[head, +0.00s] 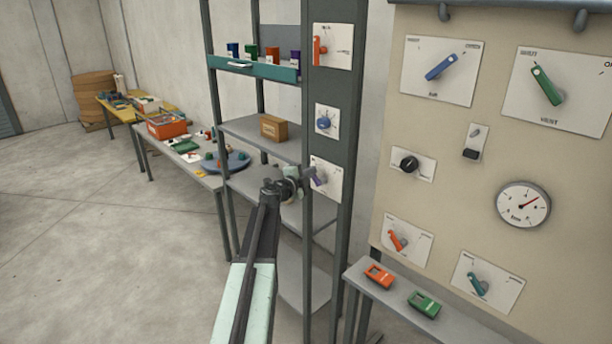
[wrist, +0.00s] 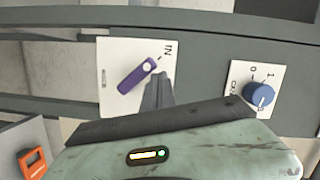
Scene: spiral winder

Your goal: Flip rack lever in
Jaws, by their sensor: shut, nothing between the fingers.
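The rack lever is a purple handle (wrist: 131,80) on a white plate (wrist: 110,55) fixed to the rack's grey post. In the wrist view its handle slants to the lower left from a pale pivot, and the mark "IN" is at the plate's upper right, opposite the handle's free end. The lever (head: 319,177) also shows in the head view, low on the post. My gripper (wrist: 160,80) is shut and empty. Its fingertips are over the plate's edge, just right of the lever; I cannot tell if they touch it. In the head view my gripper (head: 296,184) is left of the lever.
A blue knob (wrist: 260,94) is on the same post, above the lever in the head view; an orange lever (head: 317,50) is higher. Rack shelves (head: 250,130) hold a box (head: 273,128). A panel (head: 455,130) with levers stands right, with a small shelf (head: 400,305) below.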

